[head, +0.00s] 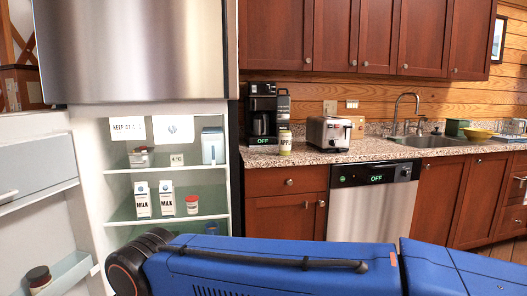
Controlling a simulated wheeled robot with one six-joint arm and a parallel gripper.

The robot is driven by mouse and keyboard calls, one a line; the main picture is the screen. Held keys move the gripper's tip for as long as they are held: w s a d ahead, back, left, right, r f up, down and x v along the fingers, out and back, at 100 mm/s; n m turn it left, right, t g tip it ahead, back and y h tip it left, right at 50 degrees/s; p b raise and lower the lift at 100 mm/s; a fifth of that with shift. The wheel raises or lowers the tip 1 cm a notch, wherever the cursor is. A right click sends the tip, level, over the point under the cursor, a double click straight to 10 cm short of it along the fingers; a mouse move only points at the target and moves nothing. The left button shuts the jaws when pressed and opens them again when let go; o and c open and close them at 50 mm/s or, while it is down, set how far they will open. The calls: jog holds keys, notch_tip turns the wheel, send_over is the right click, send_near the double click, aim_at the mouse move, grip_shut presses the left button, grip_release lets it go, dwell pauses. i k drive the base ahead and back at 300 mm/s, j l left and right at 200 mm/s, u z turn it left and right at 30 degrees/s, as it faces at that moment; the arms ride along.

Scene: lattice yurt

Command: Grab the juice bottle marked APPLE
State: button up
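No bottle with a readable APPLE mark shows in the head view. A small yellow-green container with a pale top (285,141) stands on the counter in front of the coffee maker; its lettering is too small to read. The open fridge (108,190) holds two white MILK cartons (142,199) and a red-lidded jar (192,206) on its middle shelf. A blue-topped thing (211,228) shows lower down, mostly hidden by my blue arm. My gripper is not in view.
The fridge door (35,160) stands open at the left, with a dark-lidded jar (38,279) in its bin. A coffee maker (264,113), toaster (329,133) and sink (405,145) line the speckled counter (370,152). A dishwasher (372,205) sits below.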

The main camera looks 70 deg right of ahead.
aim_at(285, 130)
jog(key=k+l+z, duration=0.15)
jog(key=k+z, duration=0.3)
jog(key=k, duration=0.15)
jog(key=i+l+z, duration=0.1)
jog(key=z, duration=0.35)
jog(key=i+l+z, duration=0.15)
jog(key=z, duration=0.35)
jog(key=i+l+z, duration=0.15)
jog(key=z, duration=0.3)
jog(key=i+l, duration=0.1)
jog(key=i, duration=0.3)
